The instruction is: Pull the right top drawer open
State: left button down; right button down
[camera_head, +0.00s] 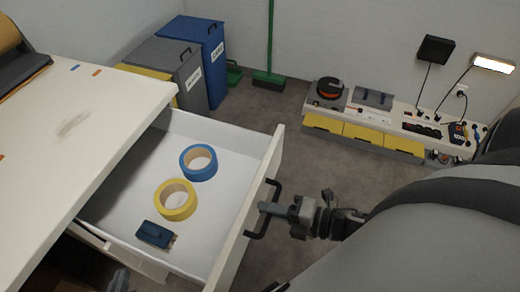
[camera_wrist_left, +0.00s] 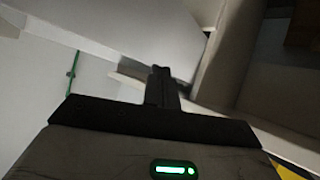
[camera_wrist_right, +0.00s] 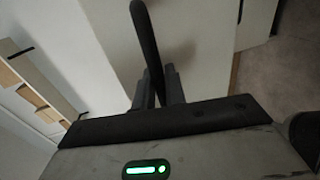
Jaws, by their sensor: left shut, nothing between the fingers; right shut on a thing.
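The top drawer (camera_head: 215,128) stands well out from under the white worktop, its inside showing. Its dark bar handle (camera_head: 256,234) is on the outer front face. My right gripper (camera_head: 268,208) is shut on this handle. In the right wrist view the handle (camera_wrist_right: 146,38) runs between the two fingers. My left gripper (camera_wrist_left: 163,85) is shut and empty in the left wrist view, close to pale panels; whether it touches them I cannot tell. In the head view, only a dark part at the bottom left may belong to it.
The drawer holds a blue tape roll (camera_head: 198,162), a yellow tape roll (camera_head: 175,200) and a dark blue box-like item (camera_head: 156,234). The white worktop (camera_head: 75,120) overhangs its left side. Bins (camera_head: 203,55) stand behind. A low bench (camera_head: 380,130) runs along the wall. Floor beyond the drawer is clear.

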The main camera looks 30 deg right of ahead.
jog(key=shift+s+d, duration=0.45)
jog(key=shift+s, duration=0.15)
jog(key=c, duration=1.5)
grip_release()
jog(key=shift+c, duration=0.2)
jog(key=v, duration=1.6)
